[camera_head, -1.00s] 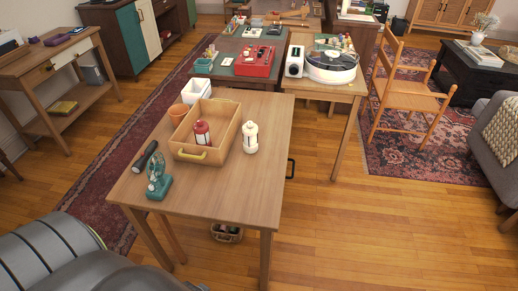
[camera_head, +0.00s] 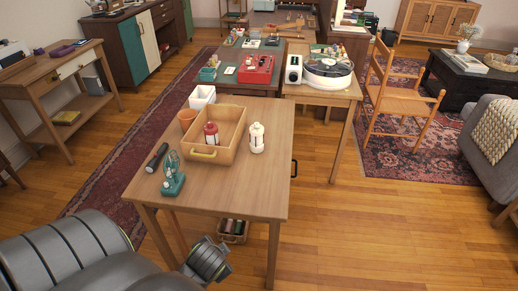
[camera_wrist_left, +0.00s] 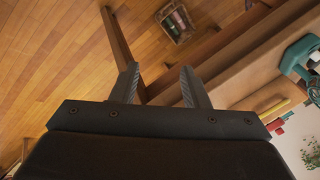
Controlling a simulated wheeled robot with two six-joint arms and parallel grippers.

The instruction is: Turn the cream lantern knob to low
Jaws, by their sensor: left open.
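The cream lantern (camera_head: 257,137) stands upright on the wooden table (camera_head: 232,192), just right of the wooden crate. Its knob is too small to make out. A red and white lantern (camera_head: 211,134) stands in the crate (camera_head: 228,149). My left gripper shows in the left wrist view (camera_wrist_left: 160,86), with its two fingers apart and nothing between them. It is beside the near edge of the table, away from the cream lantern. In the head view only grey links of my left arm show at the bottom left. My right gripper is in neither view.
An orange pot (camera_head: 187,120) and a white bin (camera_head: 202,97) stand behind. A basket (camera_head: 233,230) is under the table. The table's front right is bare.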

